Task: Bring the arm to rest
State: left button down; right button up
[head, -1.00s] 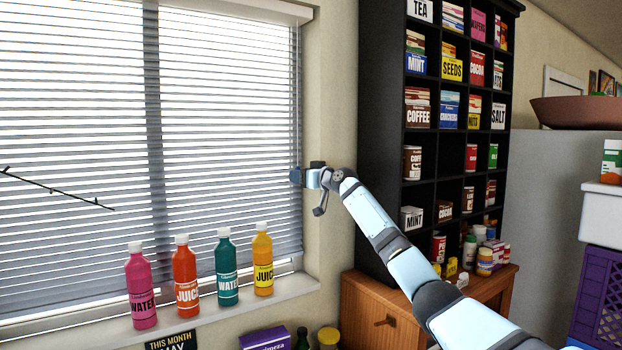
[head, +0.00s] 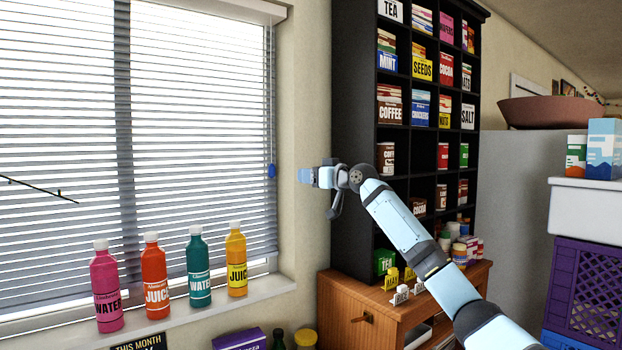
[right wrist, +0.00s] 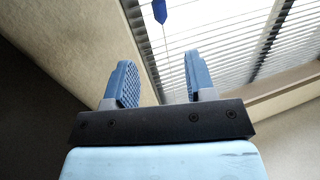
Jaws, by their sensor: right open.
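My right arm reaches in from the lower right in the head view. Its gripper (head: 308,176) is raised in front of the wall strip between the window and the dark shelf. In the right wrist view the same gripper (right wrist: 160,82) shows its two blue fingers apart, with nothing between them. It holds nothing and touches nothing that I can see. My left gripper is not in view.
Bottles stand on the window sill (head: 180,318), among them a pink one (head: 106,290) and a yellow one (head: 236,263). A tall dark shelf (head: 350,120) of packages stands behind my arm. A wooden cabinet (head: 345,310) is below. A purple crate (head: 590,290) stands at right.

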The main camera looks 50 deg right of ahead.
dwell(0.4)
